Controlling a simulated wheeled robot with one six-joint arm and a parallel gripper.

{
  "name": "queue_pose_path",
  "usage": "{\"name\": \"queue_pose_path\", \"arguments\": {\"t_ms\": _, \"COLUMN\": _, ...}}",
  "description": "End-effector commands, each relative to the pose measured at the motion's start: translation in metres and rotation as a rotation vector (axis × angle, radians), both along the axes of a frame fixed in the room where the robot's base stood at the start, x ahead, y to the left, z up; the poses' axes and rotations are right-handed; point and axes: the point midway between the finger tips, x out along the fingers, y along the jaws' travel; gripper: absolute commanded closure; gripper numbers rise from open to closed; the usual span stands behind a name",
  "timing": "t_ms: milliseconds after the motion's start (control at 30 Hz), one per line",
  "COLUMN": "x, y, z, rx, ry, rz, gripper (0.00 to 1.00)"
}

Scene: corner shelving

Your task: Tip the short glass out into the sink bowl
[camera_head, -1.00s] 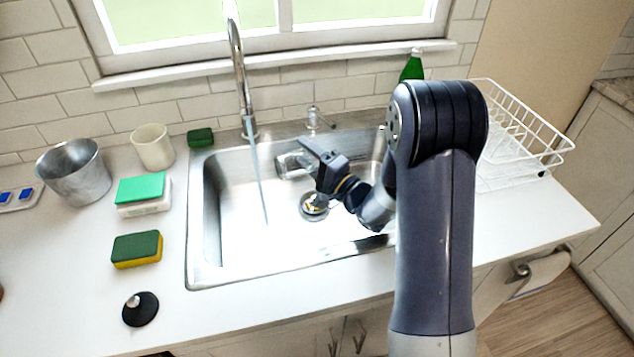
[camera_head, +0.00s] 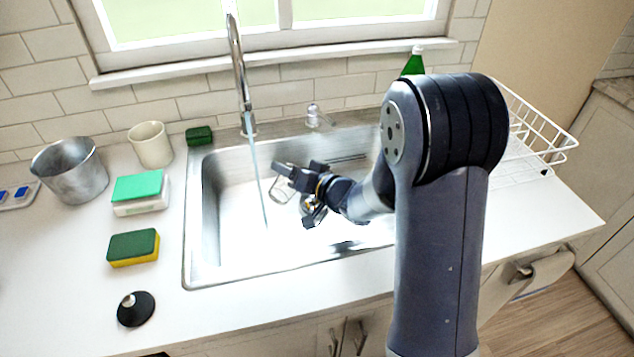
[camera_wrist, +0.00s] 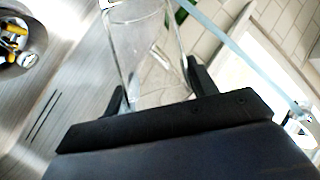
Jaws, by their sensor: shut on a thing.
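The short glass (camera_wrist: 143,40) is clear and sits between the two dark fingers of my gripper (camera_wrist: 155,88) in the wrist view. In the head view the glass (camera_head: 280,190) shows faintly at my gripper (camera_head: 292,178), over the middle of the sink bowl (camera_head: 225,245). The glass looks tilted. I cannot tell whether anything is in it. The drain (camera_wrist: 18,45) shows at the upper left of the wrist view with yellow and dark bits in it. In the head view my gripper mostly covers it.
The faucet (camera_head: 240,75) runs a thin water stream (camera_head: 258,180) just left of the glass. On the left counter stand a metal pot (camera_head: 72,170), a cream cup (camera_head: 150,145), a sponge (camera_head: 134,247) and a black stopper (camera_head: 136,309). A white dish rack (camera_head: 545,135) stands right.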

Motion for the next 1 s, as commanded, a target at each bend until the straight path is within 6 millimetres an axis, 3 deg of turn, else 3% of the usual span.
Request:
{"name": "queue_pose_path", "arguments": {"t_ms": 500, "x": -0.015, "y": 0.041, "z": -0.018, "rx": -0.380, "ry": -0.147, "rz": -0.002, "gripper": 0.78}}
{"name": "queue_pose_path", "arguments": {"t_ms": 1000, "x": -0.021, "y": 0.058, "z": -0.024, "rx": -0.576, "ry": -0.220, "rz": -0.007, "gripper": 0.78}}
